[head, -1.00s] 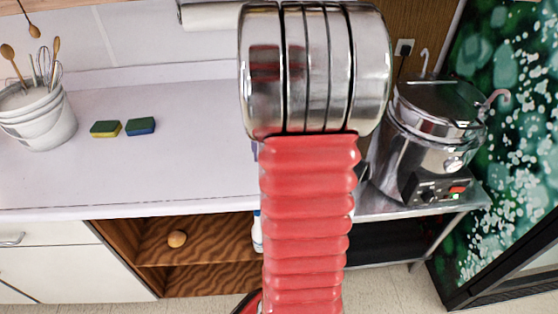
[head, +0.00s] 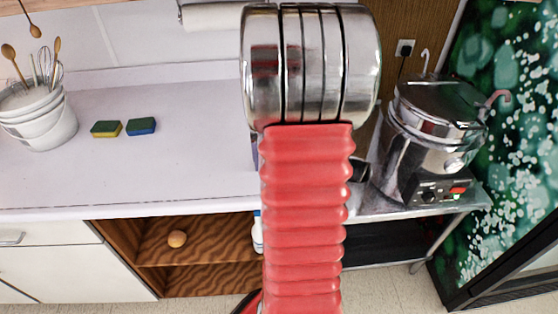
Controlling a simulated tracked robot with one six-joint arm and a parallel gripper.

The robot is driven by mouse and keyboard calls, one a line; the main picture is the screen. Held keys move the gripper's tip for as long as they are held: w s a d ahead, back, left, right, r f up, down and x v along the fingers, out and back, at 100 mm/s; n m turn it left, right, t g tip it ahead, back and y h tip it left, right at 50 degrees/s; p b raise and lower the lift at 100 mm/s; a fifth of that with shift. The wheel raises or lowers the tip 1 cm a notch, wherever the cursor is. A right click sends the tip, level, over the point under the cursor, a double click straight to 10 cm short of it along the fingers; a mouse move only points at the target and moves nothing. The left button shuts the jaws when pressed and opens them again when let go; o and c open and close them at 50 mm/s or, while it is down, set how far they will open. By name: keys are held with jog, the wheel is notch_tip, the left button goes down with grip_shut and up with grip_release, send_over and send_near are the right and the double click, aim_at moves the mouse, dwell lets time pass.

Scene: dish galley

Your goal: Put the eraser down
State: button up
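I see no eraser that I can make out for certain in the head view. Two small sponge-like blocks lie apart from my arm on the white counter (head: 180,175): a green and yellow block (head: 106,129) and a green and blue block (head: 141,126). My arm, with its red ribbed sleeve and shiny metal joint, fills the middle of the view. My gripper does not show, and whatever it may hold is hidden. The part of the counter behind my arm is also hidden.
A white bucket (head: 40,118) with whisks and wooden spoons stands at the counter's left. A steel cooker (head: 430,140) stands right of my arm on a metal stand. The counter's left middle is mostly clear.

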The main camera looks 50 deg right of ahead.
jog(key=o, duration=0.8)
notch_tip(320, 180, up, 12)
jog(key=shift+r, duration=0.1)
dwell(0.7)
jog(key=w+a+r+n+t+h, duration=0.1)
jog(key=a+r+n+t, duration=0.15)
jog(key=a, duration=1.15)
jog(key=w+a+r+n+t, duration=0.1)
jog(key=a+n, duration=0.3)
jog(key=a, duration=0.9)
jog(key=s+a+n, duration=0.1)
jog(key=a, duration=0.2)
jog(key=s+a+f+n+t, duration=0.1)
jog(key=a, duration=0.2)
jog(key=s+a+n+t+y, duration=0.1)
jog(key=s+a, duration=0.1)
jog(key=a, duration=0.1)
jog(key=shift+a+f, duration=0.2)
jog(key=shift+a, duration=0.1)
